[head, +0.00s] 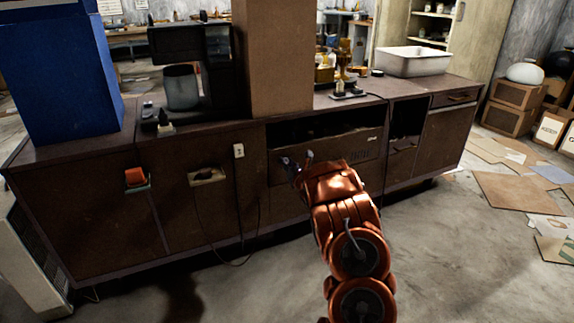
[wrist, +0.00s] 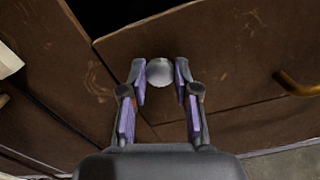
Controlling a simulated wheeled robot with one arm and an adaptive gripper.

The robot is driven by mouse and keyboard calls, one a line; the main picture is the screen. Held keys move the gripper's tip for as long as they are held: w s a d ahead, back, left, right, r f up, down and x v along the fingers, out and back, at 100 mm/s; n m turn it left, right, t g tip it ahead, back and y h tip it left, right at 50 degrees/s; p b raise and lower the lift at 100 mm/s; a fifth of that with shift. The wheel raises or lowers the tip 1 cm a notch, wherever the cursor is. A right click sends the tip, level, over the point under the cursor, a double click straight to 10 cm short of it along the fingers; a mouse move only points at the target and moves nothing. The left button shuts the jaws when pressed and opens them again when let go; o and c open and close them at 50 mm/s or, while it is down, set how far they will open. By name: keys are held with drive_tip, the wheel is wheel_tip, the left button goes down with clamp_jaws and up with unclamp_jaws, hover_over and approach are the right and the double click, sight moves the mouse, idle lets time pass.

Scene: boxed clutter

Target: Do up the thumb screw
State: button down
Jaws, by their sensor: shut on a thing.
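The thumb screw (wrist: 159,72) shows in the wrist view as a round pale grey head against a scuffed brown cabinet panel (wrist: 215,50). My gripper (wrist: 161,86) has one finger on each side of the head and is shut on it. In the head view my gripper (head: 297,167) is at the cabinet front (head: 280,198), below the dark open compartment. The screw is too small to make out there. Its shank and thread are hidden behind its head.
A brass-coloured handle (wrist: 300,86) is at the right of the wrist view. An orange-red switch (head: 136,177) is farther left. The cabinet top holds a white basin (head: 412,62) and a blue box (head: 62,85). Floor to the right has flat cardboard (head: 515,193).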

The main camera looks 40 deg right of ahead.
drive_tip(key=shift+f+m+p, duration=0.1)
drive_tip(key=shift+m+p, duration=7.8)
drive_tip(key=shift+m, duration=8.7)
drive_tip(key=c, duration=0.9)
unclamp_jaws()
drive_tip(key=shift+o, duration=0.2)
